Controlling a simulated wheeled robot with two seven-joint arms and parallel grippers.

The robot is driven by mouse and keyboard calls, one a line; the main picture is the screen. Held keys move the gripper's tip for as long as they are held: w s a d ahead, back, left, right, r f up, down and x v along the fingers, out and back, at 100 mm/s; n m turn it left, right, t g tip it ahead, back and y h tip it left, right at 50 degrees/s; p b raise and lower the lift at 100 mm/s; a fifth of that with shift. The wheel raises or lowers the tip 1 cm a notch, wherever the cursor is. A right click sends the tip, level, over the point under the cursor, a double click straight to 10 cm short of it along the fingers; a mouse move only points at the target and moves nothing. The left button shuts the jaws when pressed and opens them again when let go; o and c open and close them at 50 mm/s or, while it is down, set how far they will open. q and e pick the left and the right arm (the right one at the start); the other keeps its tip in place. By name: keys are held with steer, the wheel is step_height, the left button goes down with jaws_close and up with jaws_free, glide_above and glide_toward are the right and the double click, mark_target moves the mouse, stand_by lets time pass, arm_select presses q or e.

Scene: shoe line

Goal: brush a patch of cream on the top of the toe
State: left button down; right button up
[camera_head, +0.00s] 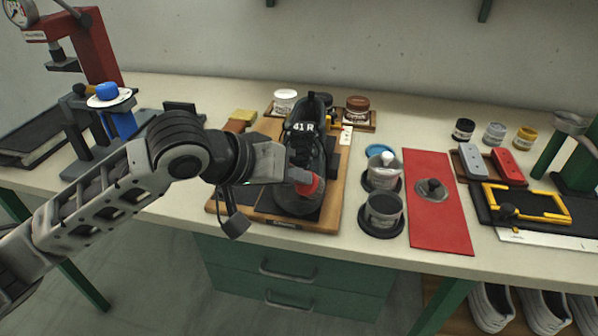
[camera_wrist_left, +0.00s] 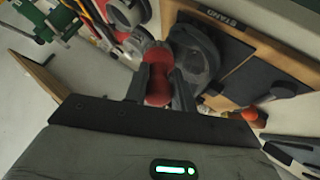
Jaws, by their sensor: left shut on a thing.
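A black shoe (camera_head: 300,150) marked "41 R" lies on a wooden board (camera_head: 336,200), its toe towards the front edge of the bench. My left gripper (camera_head: 298,178) is over the toe area and shut on a red-handled tool (camera_head: 308,184), probably the brush. The red handle (camera_wrist_left: 158,84) shows between the fingers in the left wrist view. The tool's working end is hidden, and I cannot tell whether it touches the toe. The dark toe (camera_wrist_left: 196,62) shows beside the gripper there. No cream patch can be made out. My right gripper is not in view.
A white jar (camera_head: 285,100) and a brown jar (camera_head: 357,108) stand behind. A red press (camera_head: 92,50) is at the left.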

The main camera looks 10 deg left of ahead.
arm_select(q)
steer(key=shift+a+p, duration=0.9)
steer(key=shift+a, duration=3)
steer(key=d+p, duration=0.4)
steer(key=d, duration=0.2)
steer(key=shift+r, duration=0.15)
steer(key=shift+s+d+r+p, duration=0.15)
steer(key=shift+d+p, duration=0.2)
steer(key=shift+d, duration=0.2)
steer(key=shift+s+d+r+p, duration=0.15)
steer(key=shift+d+p, duration=0.15)
steer(key=shift+d, duration=0.25)
steer(key=shift+w+d+f, duration=0.45)
steer(key=shift+w+d, duration=0.05)
steer(key=shift+d, duration=0.25)
steer(key=shift+a+r, duration=0.1)
steer(key=shift+a, duration=0.6)
steer(key=a, duration=0.8)
steer(key=shift+a+r, duration=0.15)
steer(key=shift+r, duration=0.15)
